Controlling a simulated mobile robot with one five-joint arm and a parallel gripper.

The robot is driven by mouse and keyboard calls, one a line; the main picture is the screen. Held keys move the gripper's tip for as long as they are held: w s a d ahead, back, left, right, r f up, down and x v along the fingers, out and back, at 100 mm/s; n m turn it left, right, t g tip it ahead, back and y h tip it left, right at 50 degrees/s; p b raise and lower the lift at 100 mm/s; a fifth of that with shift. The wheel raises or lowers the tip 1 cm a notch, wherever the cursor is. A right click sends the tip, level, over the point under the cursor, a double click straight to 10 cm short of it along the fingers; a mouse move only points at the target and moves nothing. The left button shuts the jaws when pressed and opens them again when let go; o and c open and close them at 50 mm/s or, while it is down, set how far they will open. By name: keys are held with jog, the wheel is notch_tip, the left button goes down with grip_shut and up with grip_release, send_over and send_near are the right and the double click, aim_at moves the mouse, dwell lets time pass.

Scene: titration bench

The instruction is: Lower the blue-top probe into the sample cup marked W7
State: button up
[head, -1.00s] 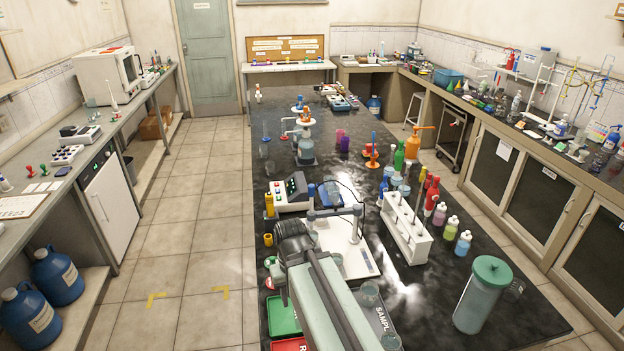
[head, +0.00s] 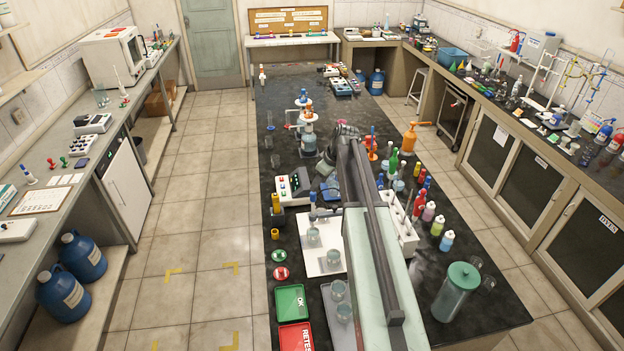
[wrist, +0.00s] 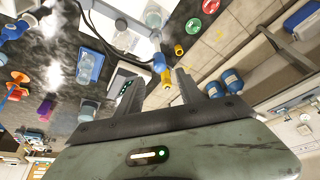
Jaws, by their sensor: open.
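A blue-topped upright piece (head: 312,197) stands at the back edge of the white mat in the head view; I cannot tell whether it is the probe or its stand. A blue top (wrist: 158,62) shows in the wrist view just beyond the fingertips. Clear cups stand on the white mat (head: 309,264), one of them at its left (head: 314,238), and more on the grey tray (head: 342,334). No W7 mark is readable. My gripper (head: 346,130) is raised over the bench, beyond the mat. In the wrist view my gripper (wrist: 163,78) is open and empty.
A meter box (head: 292,190) stands left of my arm. A white rack (head: 404,232) and several coloured bottles stand to the right. A green-lidded jar (head: 458,290) is at the front right. Green (head: 290,306) and red (head: 295,337) trays lie at the front left.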

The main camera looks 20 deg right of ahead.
aim_at(313, 194)
jog(key=b+x, duration=0.7)
jog(key=x, duration=0.1)
jog(key=shift+f+b, duration=0.15)
jog(key=shift+b, duration=0.25)
jog(key=shift+r, duration=0.2)
grip_shut()
dwell(0.8)
